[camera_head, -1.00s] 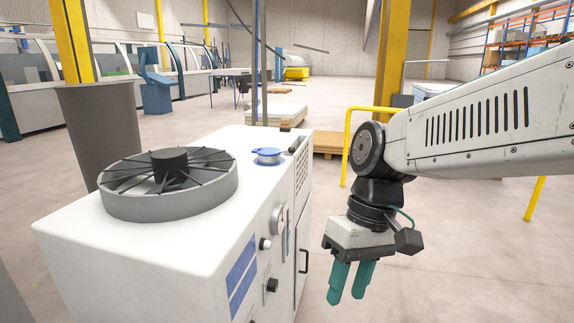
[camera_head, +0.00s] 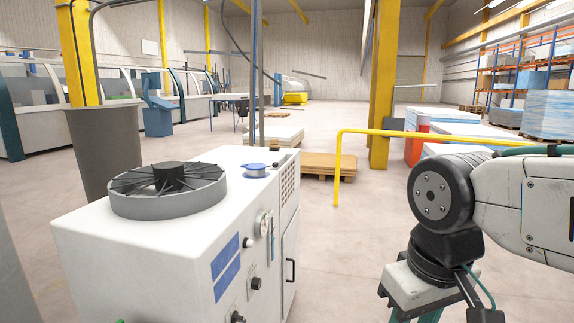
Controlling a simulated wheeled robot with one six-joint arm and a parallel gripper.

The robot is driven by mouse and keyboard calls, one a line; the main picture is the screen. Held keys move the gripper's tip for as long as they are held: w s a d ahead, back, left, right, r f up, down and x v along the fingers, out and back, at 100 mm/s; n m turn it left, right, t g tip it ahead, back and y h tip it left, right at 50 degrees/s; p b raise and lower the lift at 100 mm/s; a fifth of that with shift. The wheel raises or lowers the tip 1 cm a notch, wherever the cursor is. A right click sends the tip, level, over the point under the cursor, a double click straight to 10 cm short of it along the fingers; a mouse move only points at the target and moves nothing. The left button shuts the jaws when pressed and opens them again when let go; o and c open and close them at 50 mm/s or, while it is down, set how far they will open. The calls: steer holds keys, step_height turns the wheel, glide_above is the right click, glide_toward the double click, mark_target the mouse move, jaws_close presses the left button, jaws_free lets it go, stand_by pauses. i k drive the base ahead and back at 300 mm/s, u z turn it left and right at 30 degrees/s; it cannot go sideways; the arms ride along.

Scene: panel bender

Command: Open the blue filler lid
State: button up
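The blue filler lid (camera_head: 255,170) is a small round cap on top of the white cabinet (camera_head: 120,240), near its back right edge. It lies flat and looks closed. My gripper (camera_head: 415,318) is at the lower right, pointing down, well to the right of the cabinet and apart from it. Its teal fingers are mostly cut off by the bottom edge of the picture, so their opening and tips are hidden.
A round grey fan housing (camera_head: 168,190) with black spokes stands on the cabinet top, left of the lid. A gauge (camera_head: 264,224), knobs and a black handle (camera_head: 291,270) stick out from the cabinet's right side. A yellow rail (camera_head: 337,165) stands behind my arm. Floor between cabinet and arm is clear.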

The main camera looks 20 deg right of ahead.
mark_target(256, 166)
steer(key=z, duration=0.45)
steer(key=i, duration=1.45)
steer(key=u, duration=0.6)
